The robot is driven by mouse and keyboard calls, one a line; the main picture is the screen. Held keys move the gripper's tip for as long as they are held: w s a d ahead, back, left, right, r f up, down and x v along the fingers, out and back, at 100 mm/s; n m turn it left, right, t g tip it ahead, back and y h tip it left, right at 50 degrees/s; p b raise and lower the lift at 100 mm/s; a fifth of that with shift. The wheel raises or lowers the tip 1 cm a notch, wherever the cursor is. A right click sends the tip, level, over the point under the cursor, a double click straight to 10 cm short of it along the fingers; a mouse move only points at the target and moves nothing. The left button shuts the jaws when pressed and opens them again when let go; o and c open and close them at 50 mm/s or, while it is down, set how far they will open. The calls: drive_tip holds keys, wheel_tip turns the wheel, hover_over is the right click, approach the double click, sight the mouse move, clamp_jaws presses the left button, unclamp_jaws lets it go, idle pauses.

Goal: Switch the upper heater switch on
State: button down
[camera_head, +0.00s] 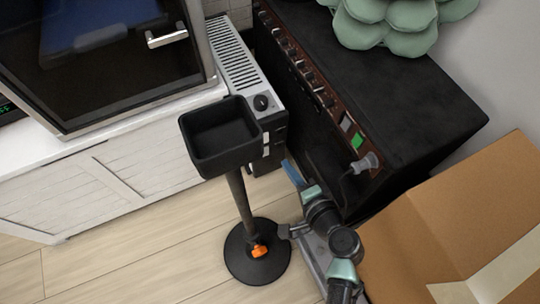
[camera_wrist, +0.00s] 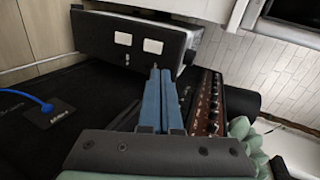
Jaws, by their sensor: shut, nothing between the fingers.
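The heater (camera_head: 236,55) has a pale slotted top with a black knob (camera_head: 262,102) and a dark end panel. In the wrist view the dark end panel (camera_wrist: 95,38) carries two white switches side by side. The upper switch (camera_wrist: 153,46) seems to be the right one, nearer the heater's top; the other switch (camera_wrist: 123,38) is left of it. Their on or off state is too small to tell. My gripper (camera_wrist: 160,72) has its blue fingers together and empty, pointing at the panel. In the head view my gripper (camera_head: 292,173) is low, right of the heater's end; contact cannot be told.
A black amplifier (camera_head: 420,105) with a knob row and a plugged cable stands close on the right. A black tray on a stand (camera_head: 220,130) rises in front of the heater. An open cardboard box (camera_head: 440,225) is at lower right. A white cabinet (camera_head: 80,185) stands left.

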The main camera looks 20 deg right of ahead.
drive_tip(key=shift+m, duration=0.5)
drive_tip(key=f, duration=0.1)
drive_tip(key=s+f, duration=0.2)
drive_tip(key=shift+d+f+b, duration=0.1)
drive_tip(key=shift+f+b, duration=0.3)
drive_tip(key=b+x, duration=0.6)
drive_tip(key=x, duration=0.8)
drive_tip(key=shift+r, duration=0.4)
drive_tip(key=shift+w, duration=0.1)
drive_tip(key=shift+w+f, duration=0.1)
drive_tip(key=shift+w, duration=0.1)
